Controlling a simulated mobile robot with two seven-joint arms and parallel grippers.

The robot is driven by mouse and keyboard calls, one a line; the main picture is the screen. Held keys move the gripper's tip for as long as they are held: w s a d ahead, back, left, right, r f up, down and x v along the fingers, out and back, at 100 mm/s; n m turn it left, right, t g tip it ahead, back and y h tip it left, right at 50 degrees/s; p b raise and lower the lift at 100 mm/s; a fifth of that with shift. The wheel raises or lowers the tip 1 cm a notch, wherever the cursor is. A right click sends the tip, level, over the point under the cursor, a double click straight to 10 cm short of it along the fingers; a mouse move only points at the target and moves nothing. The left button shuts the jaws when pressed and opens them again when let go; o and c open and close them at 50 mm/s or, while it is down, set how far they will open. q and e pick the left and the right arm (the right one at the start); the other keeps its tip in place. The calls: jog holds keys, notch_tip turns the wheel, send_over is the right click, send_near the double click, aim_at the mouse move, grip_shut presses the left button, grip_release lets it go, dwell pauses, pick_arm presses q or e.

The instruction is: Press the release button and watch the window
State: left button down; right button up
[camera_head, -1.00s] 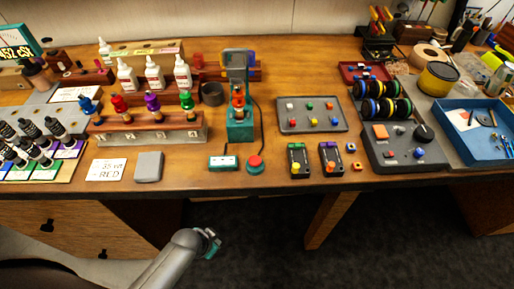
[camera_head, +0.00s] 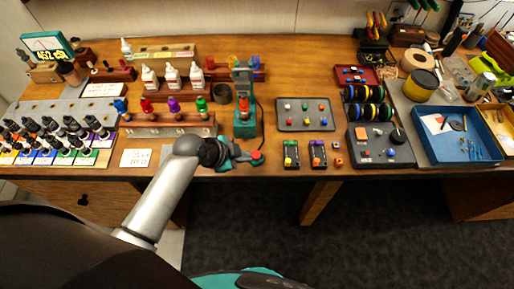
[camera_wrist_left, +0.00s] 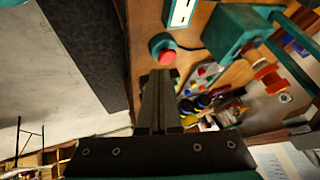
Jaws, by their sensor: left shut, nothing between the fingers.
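The red button (camera_head: 257,155) on its teal base sits at the table's front edge, and it also shows in the left wrist view (camera_wrist_left: 164,48). My left gripper (camera_head: 246,158) is shut and empty, its tips close beside the button. In the left wrist view my closed fingers (camera_wrist_left: 160,75) point at the button; I cannot tell whether they touch it. A teal box with a white window (camera_wrist_left: 182,12) is beside the button in the wrist view; in the head view my gripper covers it. The teal stand (camera_head: 245,122) holding an orange part is behind. My right gripper is not in view.
A wooden rack of coloured-top pieces (camera_head: 170,130) stands left of the stand. A grey tray of small pieces (camera_head: 306,115) and two small dark boxes (camera_head: 291,154) lie to the right. A blue tray (camera_head: 455,143) is farther right. The floor in front is clear.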

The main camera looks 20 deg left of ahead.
aim_at(256, 156)
pick_arm(q)
jog(key=w+d+r+m+t+h+p, duration=0.1)
jog(key=w+r+m+p, duration=0.1)
jog(key=r, duration=0.5)
jog(key=shift+w+m, duration=0.7)
jog(key=shift+w, duration=0.4)
notch_tip(256, 156, down, 9)
jog(key=b, duration=0.7)
jog(key=shift+r, duration=0.15)
dwell(0.8)
jog(key=shift+f+b, duration=0.45)
jog(key=shift+b, duration=0.05)
